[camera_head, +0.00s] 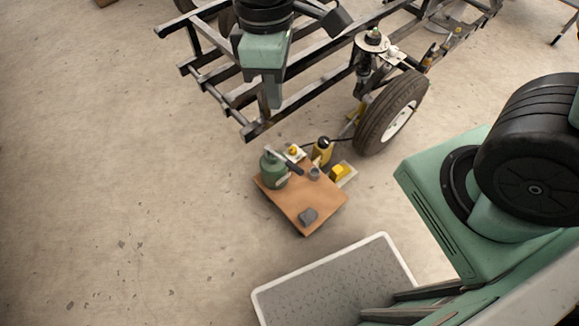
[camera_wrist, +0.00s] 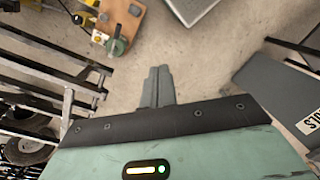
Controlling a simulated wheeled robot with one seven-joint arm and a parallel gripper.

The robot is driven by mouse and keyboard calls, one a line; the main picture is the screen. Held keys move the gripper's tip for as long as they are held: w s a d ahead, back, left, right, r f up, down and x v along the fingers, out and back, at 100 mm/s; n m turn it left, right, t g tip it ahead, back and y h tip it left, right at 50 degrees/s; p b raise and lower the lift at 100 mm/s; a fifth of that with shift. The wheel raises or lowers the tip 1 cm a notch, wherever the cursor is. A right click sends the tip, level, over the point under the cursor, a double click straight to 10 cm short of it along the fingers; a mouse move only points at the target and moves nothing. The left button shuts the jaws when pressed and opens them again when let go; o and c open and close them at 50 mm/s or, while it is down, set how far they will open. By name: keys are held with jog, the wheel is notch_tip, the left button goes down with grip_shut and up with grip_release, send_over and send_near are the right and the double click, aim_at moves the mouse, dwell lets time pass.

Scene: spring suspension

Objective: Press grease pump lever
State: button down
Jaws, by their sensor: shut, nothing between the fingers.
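The grease pump (camera_head: 272,171) is a green cylinder standing on a brown wooden board (camera_head: 310,210). A dark lever (camera_head: 291,164) slants down to the right from its top. In the wrist view the pump (camera_wrist: 117,46) and the board (camera_wrist: 121,14) show at the upper left. My gripper (camera_head: 274,104) hangs above and behind the pump, in front of the vehicle frame, apart from the lever. In the wrist view its two fingers (camera_wrist: 160,70) are together with nothing between them, pointing at bare floor.
A black vehicle frame (camera_head: 240,93) with a wheel (camera_head: 390,112) and spring strut lies behind the board. A grey tray (camera_head: 335,285) lies in front. The left floor is clear.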

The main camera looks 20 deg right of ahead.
aim_at(293, 166)
jog(key=w+d+f+n+h+b, duration=0.1)
jog(key=w+f+n+b, duration=0.2)
jog(key=f, duration=0.8)
jog(key=w+d+f+n+g+h+b, duration=0.1)
jog(key=w+d+f+n+b, duration=0.1)
jog(key=w+f+b, duration=0.6)
jog(key=w+d+f+n+h+b, duration=0.1)
jog(key=w+f+n+b, duration=0.4)
jog(key=f, duration=1.1)
jog(key=shift+w+d+g+b, duration=0.35)
jog(key=shift+w+b, duration=0.35)
jog(key=shift+b, duration=0.3)
jog(key=b+x, duration=0.5)
jog(key=x, duration=0.9)
jog(key=shift+s+d+r, duration=0.1)
jog(key=shift+d, duration=0.05)
